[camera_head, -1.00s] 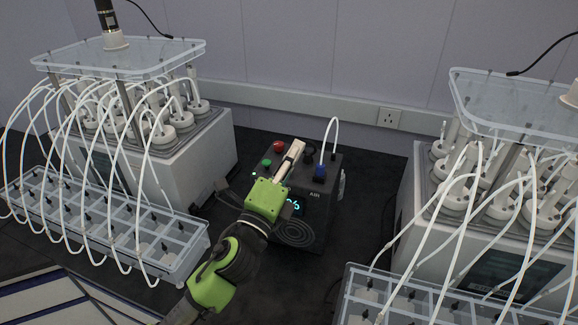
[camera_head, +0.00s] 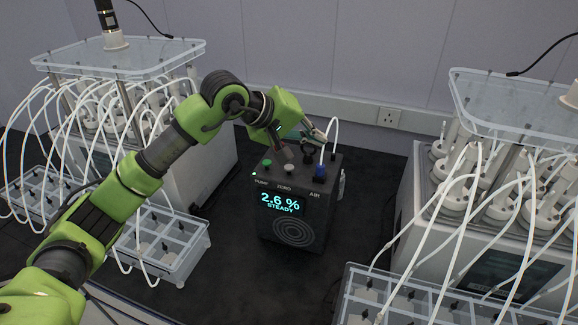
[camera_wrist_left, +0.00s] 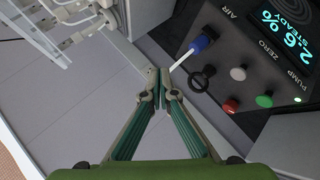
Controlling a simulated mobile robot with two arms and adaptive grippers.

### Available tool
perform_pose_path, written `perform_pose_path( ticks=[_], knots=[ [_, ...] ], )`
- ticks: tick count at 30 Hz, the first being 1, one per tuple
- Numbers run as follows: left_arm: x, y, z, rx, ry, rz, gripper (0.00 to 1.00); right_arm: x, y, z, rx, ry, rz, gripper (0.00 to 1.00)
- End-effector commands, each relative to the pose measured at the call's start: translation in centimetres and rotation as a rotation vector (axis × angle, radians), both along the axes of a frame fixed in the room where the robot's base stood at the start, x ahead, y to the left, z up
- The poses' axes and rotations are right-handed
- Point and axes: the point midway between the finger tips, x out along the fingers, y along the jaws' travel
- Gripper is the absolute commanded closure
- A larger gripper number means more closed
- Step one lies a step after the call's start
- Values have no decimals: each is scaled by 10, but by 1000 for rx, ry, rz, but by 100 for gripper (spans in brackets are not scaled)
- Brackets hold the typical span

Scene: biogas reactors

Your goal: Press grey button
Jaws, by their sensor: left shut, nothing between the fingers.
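A dark analyser box (camera_head: 322,217) stands on the black bench between two reactor units. The grey button (camera_head: 289,167) is on its sloping top, above the ZERO label, and is uncovered. It also shows in the left wrist view (camera_wrist_left: 238,73), next to a red button (camera_wrist_left: 231,104) and a green button (camera_wrist_left: 263,101). My left gripper (camera_head: 318,136) is above the back of the box, apart from the grey button. In the wrist view its fingers (camera_wrist_left: 159,80) are shut and empty, left of the buttons. My right gripper is not in view.
A blue connector (camera_head: 320,170) with a white tube stands on the box's right side. A black ring (camera_wrist_left: 199,82) sits near the buttons. Reactor units with many white tubes flank the box. The wall is close behind; bench in front is clear.

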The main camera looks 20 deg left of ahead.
Motion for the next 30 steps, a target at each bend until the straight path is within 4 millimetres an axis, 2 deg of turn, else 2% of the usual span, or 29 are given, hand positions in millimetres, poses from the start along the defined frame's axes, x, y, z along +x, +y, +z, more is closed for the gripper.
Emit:
perform_pose_path(
  ticks=[1,3,6,9,22,26,30],
  knots=[
    [6,18,4,76,-16,15,100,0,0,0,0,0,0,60],
    [11,39,6,166,-31,32,100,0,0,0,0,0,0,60],
    [15,60,9,252,-40,51,100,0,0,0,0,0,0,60],
    [17,71,11,297,-42,60,100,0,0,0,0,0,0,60],
    [17,75,10,312,-42,63,100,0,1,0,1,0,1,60],
    [17,75,1,311,-41,63,100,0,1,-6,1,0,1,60],
    [16,74,-18,309,-40,63,100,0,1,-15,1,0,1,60]
  ],
)
